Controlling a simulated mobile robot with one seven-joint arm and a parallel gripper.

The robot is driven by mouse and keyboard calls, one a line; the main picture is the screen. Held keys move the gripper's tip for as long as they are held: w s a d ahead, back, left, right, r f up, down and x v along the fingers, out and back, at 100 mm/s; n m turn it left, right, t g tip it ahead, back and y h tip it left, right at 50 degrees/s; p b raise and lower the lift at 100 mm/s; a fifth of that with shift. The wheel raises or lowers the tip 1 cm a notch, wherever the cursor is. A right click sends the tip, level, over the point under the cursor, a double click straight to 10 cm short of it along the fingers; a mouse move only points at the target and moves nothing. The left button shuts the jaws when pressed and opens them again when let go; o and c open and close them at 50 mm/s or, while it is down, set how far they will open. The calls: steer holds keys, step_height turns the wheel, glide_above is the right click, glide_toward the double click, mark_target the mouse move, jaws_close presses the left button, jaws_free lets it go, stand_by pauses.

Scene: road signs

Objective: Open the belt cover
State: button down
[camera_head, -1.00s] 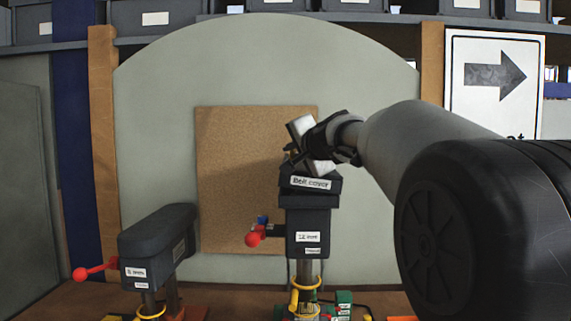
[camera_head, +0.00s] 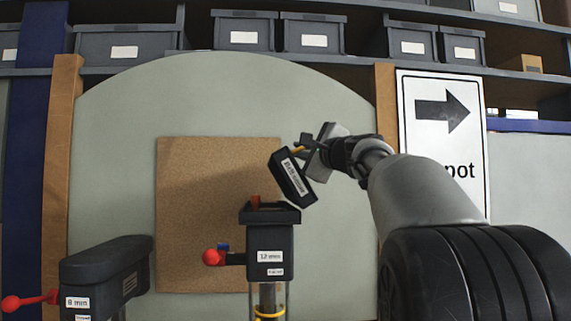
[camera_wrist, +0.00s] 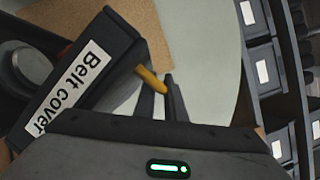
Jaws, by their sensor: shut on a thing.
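The black belt cover (camera_head: 291,178) with its white label is tilted steeply up, above the right side of the 12 mm drill press head (camera_head: 271,241). A brownish-red part (camera_head: 255,202) shows in the uncovered top of the head. My gripper (camera_head: 306,148) is at the cover's upper right side, shut on its yellow handle. In the wrist view the cover (camera_wrist: 80,75) fills the left, and the yellow handle (camera_wrist: 150,78) lies at my dark fingers (camera_wrist: 162,92). Whether the cover still touches the head at a hinge is hard to tell.
A second machine (camera_head: 105,270) labelled 8 mm, with a red-knobbed lever (camera_head: 12,303), stands at the lower left. A red knob (camera_head: 211,257) sticks out left of the 12 mm head. A cork board (camera_head: 205,180) and shelved grey bins (camera_head: 245,32) are behind.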

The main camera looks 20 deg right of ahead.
steer(key=shift+s+d+f+m+t+h+b, duration=0.1)
steer(key=shift+s+d+m+t+h+b, duration=0.2)
steer(key=shift+d+m, duration=0.35)
steer(key=shift+s+d+m+t+h+b, duration=0.1)
steer(key=shift+d+m+b, duration=0.35)
steer(key=shift+d+m, duration=0.2)
steer(key=shift+s+d+f+m+t+h+b, duration=0.1)
steer(key=shift+d+m+t+h+b, duration=0.2)
steer(key=shift+d+m, duration=0.35)
steer(key=shift+r, duration=0.1)
steer(key=c, duration=2.1)
jaws_free()
steer(key=shift+d, duration=0.1)
steer(key=shift+f, duration=0.2)
steer(key=b+v, duration=0.3)
steer(key=v, duration=0.2)
steer(key=b+v, duration=0.3)
steer(key=v, duration=0.3)
steer(key=b+v, duration=0.3)
steer(key=v, duration=0.3)
steer(key=shift+s+d+r, duration=0.15)
steer(key=shift+s+r, duration=0.1)
steer(key=shift+r, duration=0.05)
